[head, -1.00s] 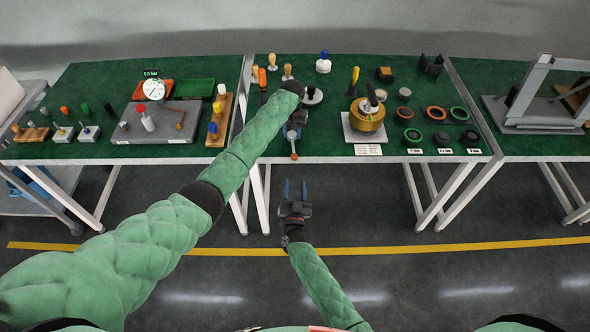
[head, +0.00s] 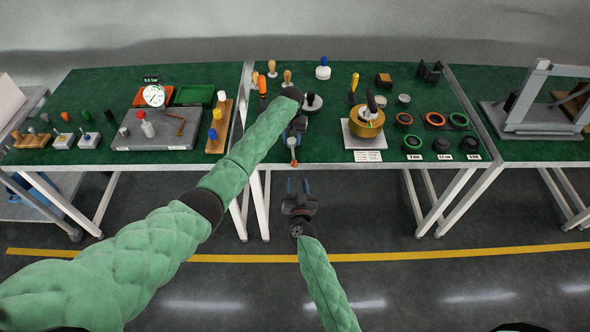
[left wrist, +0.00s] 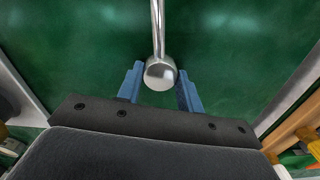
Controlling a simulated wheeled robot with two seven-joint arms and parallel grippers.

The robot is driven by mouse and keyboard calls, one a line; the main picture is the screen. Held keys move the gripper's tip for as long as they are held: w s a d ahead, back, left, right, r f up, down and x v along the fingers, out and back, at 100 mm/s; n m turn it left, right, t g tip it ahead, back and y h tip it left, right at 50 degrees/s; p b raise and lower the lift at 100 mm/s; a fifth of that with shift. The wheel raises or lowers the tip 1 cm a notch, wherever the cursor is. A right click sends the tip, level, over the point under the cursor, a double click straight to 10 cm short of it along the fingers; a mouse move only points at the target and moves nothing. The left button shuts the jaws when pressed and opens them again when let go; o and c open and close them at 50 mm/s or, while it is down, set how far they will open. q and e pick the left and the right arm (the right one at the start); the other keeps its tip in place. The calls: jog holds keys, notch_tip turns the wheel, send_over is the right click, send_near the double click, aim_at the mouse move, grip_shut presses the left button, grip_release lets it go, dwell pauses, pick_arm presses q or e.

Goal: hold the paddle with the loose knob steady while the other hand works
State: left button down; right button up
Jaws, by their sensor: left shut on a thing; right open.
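My left gripper (head: 296,128) reaches over the front of the middle table and is shut on the paddle. The paddle (head: 294,157) shows as a thin piece with a reddish part, pointing down toward the table's front edge. In the left wrist view, a shiny metal rod with a rounded end (left wrist: 160,74) lies between the blue fingers of the left gripper (left wrist: 160,88). I cannot tell whether its knob is loose. My right gripper (head: 298,186) is open and empty, in front of the table edge, below the paddle's end and apart from it.
Behind the left gripper are wooden-handled tools (head: 287,78) and a grey disc with a black knob (head: 312,103). Several rings (head: 435,119) lie further right. The green tabletop (head: 325,146) between is clear.

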aim_at(295, 166)
jog(key=shift+w+a, duration=0.15)
jog(key=shift+w, duration=1.6)
jog(key=shift+w+a, duration=0.15)
jog(key=shift+w, duration=1.6)
grip_shut()
